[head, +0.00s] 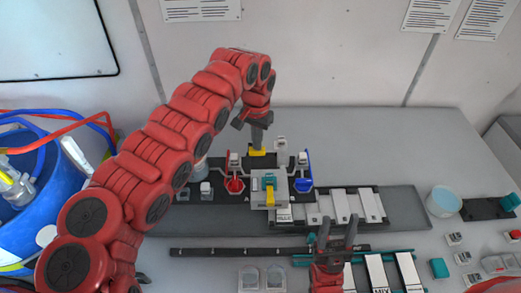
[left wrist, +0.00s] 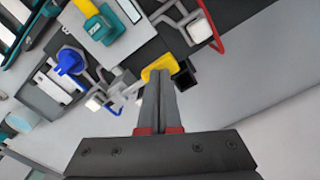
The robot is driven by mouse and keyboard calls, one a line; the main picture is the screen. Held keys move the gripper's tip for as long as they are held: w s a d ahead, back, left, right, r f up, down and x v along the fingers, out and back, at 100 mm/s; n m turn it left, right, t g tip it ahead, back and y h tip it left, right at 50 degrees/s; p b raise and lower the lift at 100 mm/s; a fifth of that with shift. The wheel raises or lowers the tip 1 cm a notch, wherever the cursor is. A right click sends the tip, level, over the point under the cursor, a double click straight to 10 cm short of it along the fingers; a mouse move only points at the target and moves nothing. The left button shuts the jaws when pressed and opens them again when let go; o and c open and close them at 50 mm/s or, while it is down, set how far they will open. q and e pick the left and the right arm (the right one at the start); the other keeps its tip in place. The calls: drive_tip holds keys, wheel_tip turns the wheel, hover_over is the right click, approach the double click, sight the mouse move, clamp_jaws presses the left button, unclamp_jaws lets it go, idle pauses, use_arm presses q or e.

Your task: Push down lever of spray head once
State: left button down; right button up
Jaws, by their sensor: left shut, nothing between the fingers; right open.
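My left gripper (head: 257,142) is shut and empty, pointing down at a yellow part (head: 258,152) at the back of the dark fixture. In the left wrist view the closed fingertips (left wrist: 160,76) overlap this yellow part (left wrist: 158,65), which seems to be the spray head's lever. I cannot tell whether they touch it. A grey block with a yellow and teal piece (head: 269,184) stands in front. It also shows in the left wrist view (left wrist: 101,22). My right gripper (head: 338,226) is open and empty near the front middle.
A red funnel-like holder (head: 234,185) and a blue one (head: 303,184) flank the grey block. White labelled blocks (head: 340,206) lie on the dark tray to the right. A light-blue cup (head: 443,201) stands further right. A blue drum with hoses (head: 45,165) is at left.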

use_arm(q)
drive_tip(key=shift+f+b, duration=0.8)
drive_tip(key=shift+f, duration=0.5)
drive_tip(key=shift+r, duration=0.1)
drive_tip(key=shift+r+p, duration=0.5)
drive_tip(key=shift+r, duration=3.6)
drive_tip(key=shift+f, duration=0.15)
